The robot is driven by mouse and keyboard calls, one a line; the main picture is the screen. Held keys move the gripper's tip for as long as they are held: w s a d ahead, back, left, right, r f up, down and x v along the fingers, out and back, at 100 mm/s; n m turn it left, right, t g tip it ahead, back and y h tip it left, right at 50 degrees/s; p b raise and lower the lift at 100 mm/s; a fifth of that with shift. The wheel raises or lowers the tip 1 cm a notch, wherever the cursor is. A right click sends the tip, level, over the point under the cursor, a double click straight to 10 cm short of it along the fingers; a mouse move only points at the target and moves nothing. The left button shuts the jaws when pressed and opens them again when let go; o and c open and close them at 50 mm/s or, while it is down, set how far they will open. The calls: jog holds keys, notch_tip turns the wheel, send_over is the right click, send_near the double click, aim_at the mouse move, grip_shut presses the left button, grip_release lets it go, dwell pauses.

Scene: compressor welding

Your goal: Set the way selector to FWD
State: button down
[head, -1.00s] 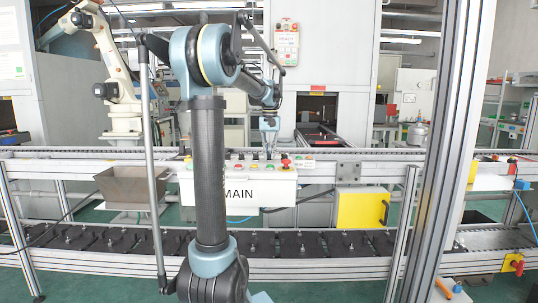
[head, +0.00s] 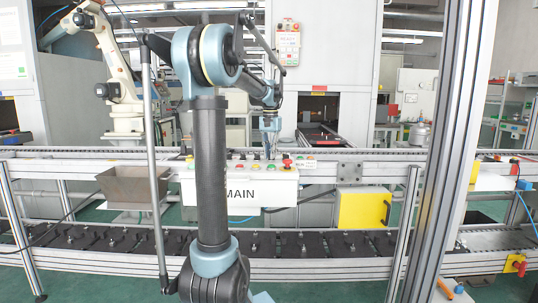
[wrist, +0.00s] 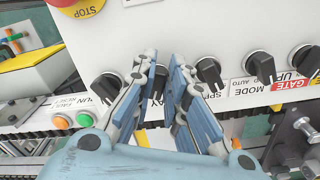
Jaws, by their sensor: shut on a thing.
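The way selector (wrist: 160,80) is a black rotary knob on the white control panel. Only part of it shows between the fingers, above a label of which "AY" is readable. My gripper (wrist: 167,66) is shut on this knob, with a blue-grey finger on each side. The knob's exact pointer direction and any FWD mark are hidden or too small to read. In the head view my gripper (head: 270,132) points down at the top of the box marked MAIN (head: 262,188).
A black knob (wrist: 106,87) stands left of the fingers. The speed knob (wrist: 208,71), mode knob (wrist: 261,66) and gate knob (wrist: 304,58) stand to the right. A red stop button (wrist: 75,8) on yellow is at upper left. Orange (wrist: 62,122) and green (wrist: 85,119) buttons are near.

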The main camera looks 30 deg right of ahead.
jog(key=c, duration=1.6)
grip_release()
jog(key=shift+a, duration=0.15)
notch_tip(320, 180, up, 12)
